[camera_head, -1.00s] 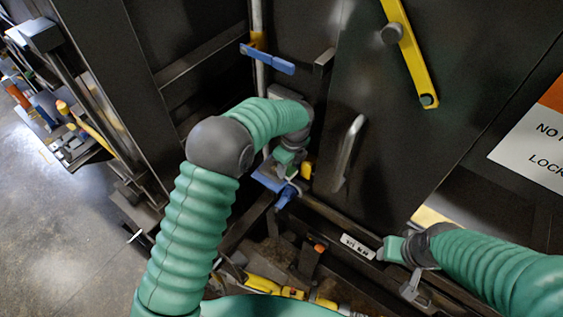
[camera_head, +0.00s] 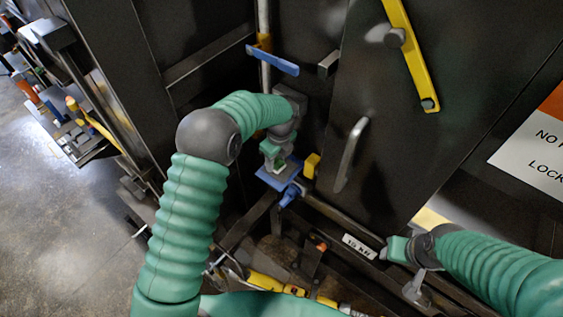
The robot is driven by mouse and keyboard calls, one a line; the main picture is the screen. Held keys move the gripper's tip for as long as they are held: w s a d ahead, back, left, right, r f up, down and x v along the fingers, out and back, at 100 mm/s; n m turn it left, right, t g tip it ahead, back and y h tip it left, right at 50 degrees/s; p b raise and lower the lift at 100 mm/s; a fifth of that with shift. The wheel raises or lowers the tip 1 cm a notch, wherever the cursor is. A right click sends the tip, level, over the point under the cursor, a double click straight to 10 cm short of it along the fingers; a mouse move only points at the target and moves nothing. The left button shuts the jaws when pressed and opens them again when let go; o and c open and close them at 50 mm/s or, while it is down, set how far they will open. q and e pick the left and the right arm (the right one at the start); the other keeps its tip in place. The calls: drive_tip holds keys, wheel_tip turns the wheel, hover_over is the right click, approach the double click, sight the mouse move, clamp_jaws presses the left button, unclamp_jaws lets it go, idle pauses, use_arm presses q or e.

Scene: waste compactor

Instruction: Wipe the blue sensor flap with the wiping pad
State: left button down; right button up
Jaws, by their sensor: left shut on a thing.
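A blue flap (camera_head: 280,178) sits low in the dark corner, with blue hardware beneath it. Another blue flap (camera_head: 272,60) is higher up on the vertical pole. My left gripper (camera_head: 276,164) points down directly over the lower flap. It is shut on a small pale pad, the wiping pad (camera_head: 277,168), mostly hidden by the fingers. The pad appears at or just above the flap's surface; I cannot tell whether they touch. My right gripper (camera_head: 416,285) is at the lower right, away from both flaps, and its jaw state is unclear.
A yellow block (camera_head: 312,165) stands just right of the lower flap. A metal door handle (camera_head: 351,155) and a yellow lever (camera_head: 410,55) are on the dark door. A labelled rail (camera_head: 359,246) and yellow parts (camera_head: 265,282) lie below. Open floor is at the left.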

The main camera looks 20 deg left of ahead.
sight(289, 174)
use_arm(q)
drive_tip(key=shift+w+a, duration=0.3)
drive_tip(key=shift+a, duration=0.25)
drive_tip(key=shift+w+a, duration=0.25)
drive_tip(key=shift+a, duration=0.3)
drive_tip(key=shift+s+d+r, duration=0.1)
drive_tip(key=shift+s+d, duration=0.15)
drive_tip(key=shift+d, duration=0.35)
drive_tip(key=shift+s+d+f, duration=0.1)
drive_tip(key=shift+s+d, duration=0.2)
drive_tip(key=shift+d, duration=0.3)
drive_tip(key=shift+s+d+r, duration=0.1)
drive_tip(key=shift+s+d, duration=0.15)
drive_tip(key=shift+d, duration=0.35)
drive_tip(key=shift+s+d, duration=0.25)
drive_tip(key=shift+d, duration=0.4)
drive_tip(key=shift+s+d, duration=0.3)
drive_tip(key=shift+d, duration=0.3)
drive_tip(key=shift+s+d, duration=0.25)
drive_tip(key=shift+d, duration=0.4)
drive_tip(key=shift+r+p, duration=0.4)
drive_tip(key=shift+r, duration=2.5)
drive_tip(key=shift+w+r, duration=0.1)
